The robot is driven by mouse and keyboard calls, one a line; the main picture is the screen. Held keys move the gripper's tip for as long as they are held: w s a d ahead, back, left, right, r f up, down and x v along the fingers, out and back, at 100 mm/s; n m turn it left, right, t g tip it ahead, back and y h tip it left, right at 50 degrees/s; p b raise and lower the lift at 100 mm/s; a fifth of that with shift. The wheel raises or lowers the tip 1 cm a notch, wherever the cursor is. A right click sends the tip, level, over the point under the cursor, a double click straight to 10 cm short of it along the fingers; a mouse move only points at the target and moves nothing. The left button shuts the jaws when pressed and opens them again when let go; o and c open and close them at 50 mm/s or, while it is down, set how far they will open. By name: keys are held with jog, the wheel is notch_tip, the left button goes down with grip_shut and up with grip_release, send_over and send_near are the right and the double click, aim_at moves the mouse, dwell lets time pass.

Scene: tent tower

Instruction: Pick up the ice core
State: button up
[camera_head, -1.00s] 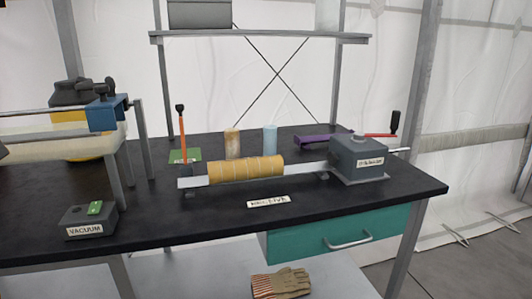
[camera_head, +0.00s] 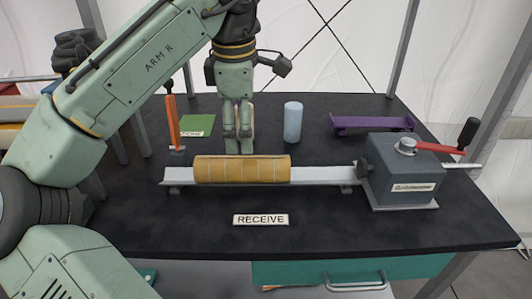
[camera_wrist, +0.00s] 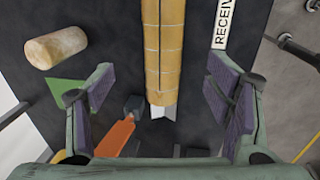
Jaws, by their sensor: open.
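A pale blue upright cylinder (camera_head: 292,121), the most ice-like thing here, stands on the black table behind a metal rail. A ringed yellow cylinder (camera_head: 242,169) lies along the rail; it also shows in the wrist view (camera_wrist: 165,50). No label tells which one is the ice core. My gripper (camera_head: 238,148) points down near the yellow cylinder, left of the blue one. Its fingers are open and empty in the wrist view (camera_wrist: 160,100), on either side of the yellow cylinder's line. The blue cylinder does not show there.
A tan cylinder (camera_wrist: 55,47) stands behind the rail, mostly hidden by my gripper in the head view. An orange lever (camera_head: 172,120), green pad (camera_head: 197,125), purple holder (camera_head: 372,123) and grey box with a red handle (camera_head: 403,172) stand around. Table around the RECEIVE label (camera_head: 260,219) is clear.

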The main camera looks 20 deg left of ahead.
aim_at(243, 160)
jog(key=f, duration=0.4)
jog(key=shift+w+a+f+p, duration=0.1)
jog(key=shift+a+f+p, duration=0.15)
jog(key=shift+f+p, duration=0.1)
jog(key=shift+w+f+p, duration=0.25)
jog(key=shift+f+p, duration=0.15)
jog(key=shift+f, duration=1.05)
jog(key=shift+w+f+p, duration=0.2)
jog(key=shift+f+p, duration=0.2)
jog(key=shift+f, duration=1)
grip_shut()
